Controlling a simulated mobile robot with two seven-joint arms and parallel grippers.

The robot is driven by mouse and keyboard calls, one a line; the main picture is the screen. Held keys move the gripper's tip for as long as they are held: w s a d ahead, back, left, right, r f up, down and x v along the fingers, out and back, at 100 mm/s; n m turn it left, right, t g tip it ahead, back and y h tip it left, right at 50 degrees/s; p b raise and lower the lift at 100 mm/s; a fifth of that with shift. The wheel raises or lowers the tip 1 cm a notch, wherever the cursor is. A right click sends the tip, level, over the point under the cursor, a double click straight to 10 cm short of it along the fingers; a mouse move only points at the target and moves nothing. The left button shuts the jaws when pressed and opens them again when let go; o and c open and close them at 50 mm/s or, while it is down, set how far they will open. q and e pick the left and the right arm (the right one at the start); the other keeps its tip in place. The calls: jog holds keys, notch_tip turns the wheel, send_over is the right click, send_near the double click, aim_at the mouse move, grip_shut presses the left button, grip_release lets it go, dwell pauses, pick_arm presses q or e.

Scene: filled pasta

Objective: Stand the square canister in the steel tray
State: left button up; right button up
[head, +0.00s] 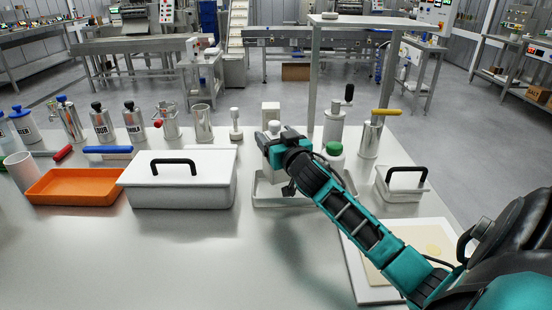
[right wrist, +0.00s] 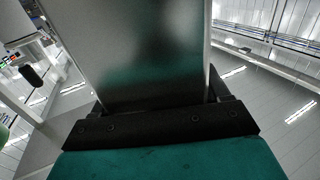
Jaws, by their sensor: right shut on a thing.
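My right gripper (head: 276,146) is shut on the square canister, whose flat grey face (right wrist: 140,50) fills the middle of the right wrist view. In the head view a white round top (head: 274,126) shows just above the gripper, and much of the canister is hidden by the gripper and arm. The shallow steel tray (head: 285,203) lies on the table directly below and behind my right forearm. The canister looks upright over the tray; whether its base touches the tray floor I cannot tell. My left gripper is out of view.
A lidded white bin (head: 180,190) stands left of the tray, with an orange tray (head: 75,200) beyond. A pale box (head: 270,111) is behind. The table's front left is clear.

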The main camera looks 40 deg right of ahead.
jog(key=shift+f+b, duration=0.75)
jog(key=shift+f, duration=1.7)
jog(key=o, duration=1.3)
jog(key=shift+r, duration=0.1)
jog(key=p+v, duration=0.1)
jog(key=v, duration=1.1)
jog(key=shift+s, duration=0.1)
